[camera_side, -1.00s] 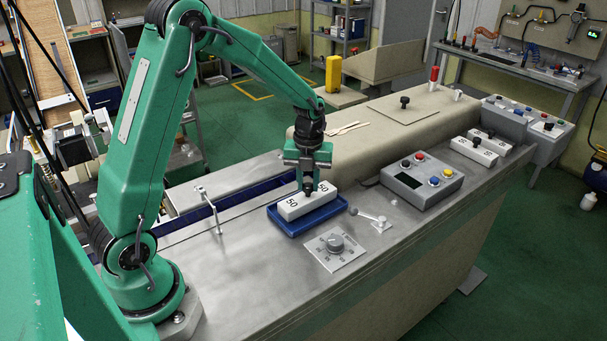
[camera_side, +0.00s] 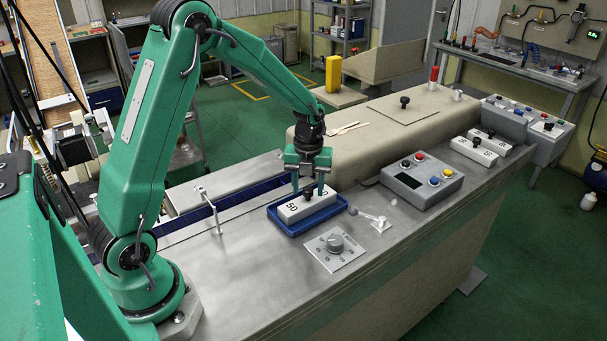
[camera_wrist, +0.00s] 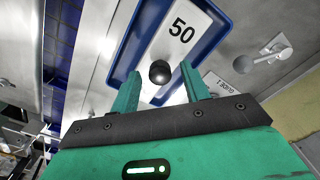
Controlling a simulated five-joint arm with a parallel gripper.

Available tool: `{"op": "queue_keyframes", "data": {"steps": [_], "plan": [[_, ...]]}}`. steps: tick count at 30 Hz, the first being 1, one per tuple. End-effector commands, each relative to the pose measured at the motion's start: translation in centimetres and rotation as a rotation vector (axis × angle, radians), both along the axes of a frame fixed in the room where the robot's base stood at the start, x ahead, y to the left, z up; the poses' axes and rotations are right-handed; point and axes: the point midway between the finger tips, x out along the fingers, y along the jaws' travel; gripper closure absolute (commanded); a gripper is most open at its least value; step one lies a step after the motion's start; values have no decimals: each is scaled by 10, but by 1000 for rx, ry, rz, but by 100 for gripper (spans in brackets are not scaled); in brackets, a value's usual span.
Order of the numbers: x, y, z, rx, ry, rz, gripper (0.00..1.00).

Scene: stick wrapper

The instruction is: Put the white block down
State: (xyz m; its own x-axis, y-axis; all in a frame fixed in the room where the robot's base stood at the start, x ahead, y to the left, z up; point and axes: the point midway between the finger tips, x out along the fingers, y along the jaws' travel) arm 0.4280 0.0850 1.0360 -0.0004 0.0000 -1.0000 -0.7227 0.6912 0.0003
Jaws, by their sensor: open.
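The white block (camera_side: 296,209), marked 50, lies in the blue tray (camera_side: 337,209) on the metal bench top. In the wrist view the white block (camera_wrist: 185,30) has a round black knob (camera_wrist: 159,72) on top. The blue tray's rim (camera_wrist: 126,50) shows around it there. My gripper (camera_side: 308,190) is right over the block. In the wrist view my gripper (camera_wrist: 160,82) is open, with one green finger on each side of the knob and a gap to it. The block's far end is partly hidden behind the fingers.
A dial plate (camera_side: 335,247) and a small lever (camera_side: 375,220) sit close to the tray. A grey button box (camera_side: 422,182) stands to the right, with more white blocks (camera_side: 474,150) beyond it. A thin metal post (camera_side: 209,208) stands to the left.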

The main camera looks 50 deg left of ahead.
Motion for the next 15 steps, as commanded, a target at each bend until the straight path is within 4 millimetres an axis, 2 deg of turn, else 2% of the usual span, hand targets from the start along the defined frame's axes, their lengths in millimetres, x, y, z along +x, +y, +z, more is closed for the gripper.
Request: {"op": "queue_keyframes", "data": {"steps": [8,15], "plan": [[1,0,14,0,-3,0,54],[1,0,47,1,-5,0,54]]}}
